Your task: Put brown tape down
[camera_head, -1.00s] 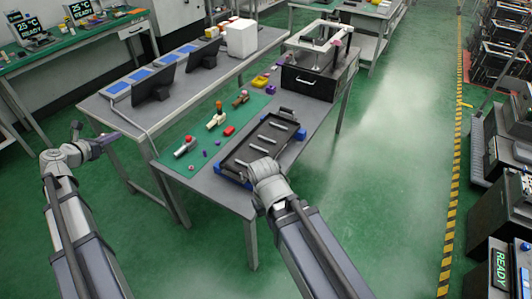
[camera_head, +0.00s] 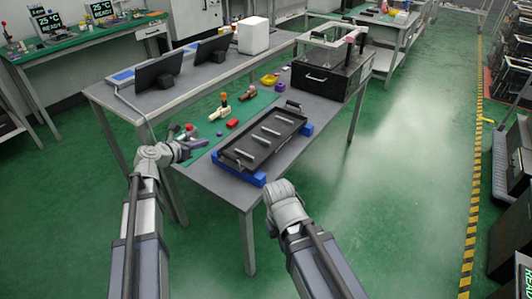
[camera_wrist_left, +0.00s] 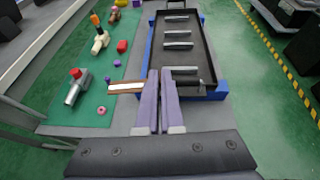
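My left gripper (camera_head: 193,141) is over the near left edge of the table and the green mat (camera_head: 203,131). In the left wrist view, its two purple fingers (camera_wrist_left: 160,100) are close together. A brown and white strip, which looks like the brown tape (camera_wrist_left: 125,87), sticks out to the left from the fingers; the fingers hide its right end. It appears held above the mat's edge, beside the black tray. The tape is not clear in the head view. My right arm ends near the table's front; its fingers do not show.
A black tray (camera_head: 236,153) with several metal bars lies on blue supports right of the mat. A red-topped grey tool (camera_wrist_left: 75,88), a pink ring (camera_wrist_left: 101,111), purple pieces and a red block (camera_wrist_left: 122,46) lie on the mat. A black box (camera_head: 318,79) stands behind.

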